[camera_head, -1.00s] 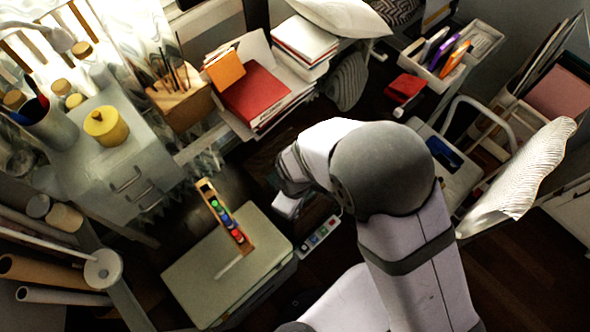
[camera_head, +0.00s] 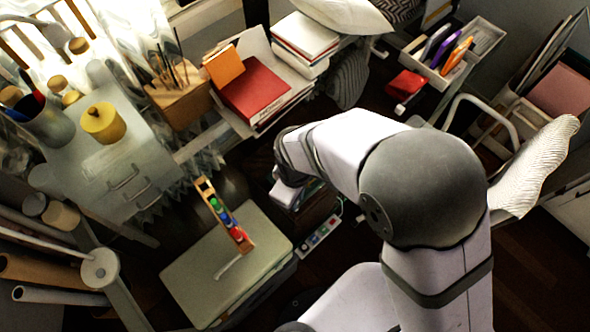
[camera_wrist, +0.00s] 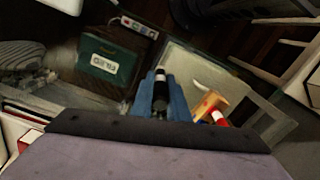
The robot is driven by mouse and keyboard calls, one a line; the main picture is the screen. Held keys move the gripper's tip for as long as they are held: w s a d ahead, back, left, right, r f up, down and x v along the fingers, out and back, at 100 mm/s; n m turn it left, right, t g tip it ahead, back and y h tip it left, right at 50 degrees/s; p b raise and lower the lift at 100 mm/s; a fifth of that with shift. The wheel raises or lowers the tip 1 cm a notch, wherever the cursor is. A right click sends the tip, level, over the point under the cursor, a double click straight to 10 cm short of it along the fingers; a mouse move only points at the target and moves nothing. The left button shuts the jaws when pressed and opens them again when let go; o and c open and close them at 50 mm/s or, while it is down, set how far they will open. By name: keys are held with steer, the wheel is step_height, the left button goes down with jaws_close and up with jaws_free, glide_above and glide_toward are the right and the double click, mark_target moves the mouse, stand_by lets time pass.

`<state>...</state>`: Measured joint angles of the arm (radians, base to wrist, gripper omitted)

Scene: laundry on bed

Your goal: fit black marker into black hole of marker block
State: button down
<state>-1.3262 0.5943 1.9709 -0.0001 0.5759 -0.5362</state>
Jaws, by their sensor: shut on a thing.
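My gripper (camera_wrist: 160,100) has blue fingers and is shut on the black marker (camera_wrist: 160,88), which shows between them in the wrist view. In the head view my gripper (camera_head: 285,193) is to the right of the marker block, and the marker cannot be made out there. The marker block (camera_head: 206,190) is a narrow wooden rack with green, blue and red pieces in it, lying on a pale flat-topped box.
The pale box top (camera_head: 190,275) has a light curved piece (camera_head: 228,266) near the block. A power strip (camera_head: 318,235) lies on the floor right of the box. A dark green box (camera_wrist: 103,65) with a label stands at left in the wrist view. A grey cabinet (camera_head: 125,185) stands behind.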

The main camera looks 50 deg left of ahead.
steer(key=shift+r+b, duration=0.55)
steer(key=shift+r, duration=2.05)
steer(key=s+a+b, duration=0.1)
steer(key=s+a, duration=0.4)
steer(key=a, duration=0.5)
steer(key=m+b, duration=0.1)
steer(key=b, duration=0.1)
glide_above(209, 194)
steer(key=d, duration=0.2)
steer(key=f, duration=0.1)
steer(key=shift+s+a+f+p, duration=0.1)
steer(key=shift+f+p, duration=0.65)
steer(key=shift+f, duration=1.2)
steer(key=shift+a+f+p, duration=0.1)
steer(key=shift+f+p, duration=0.65)
steer(key=shift+f, duration=1.3)
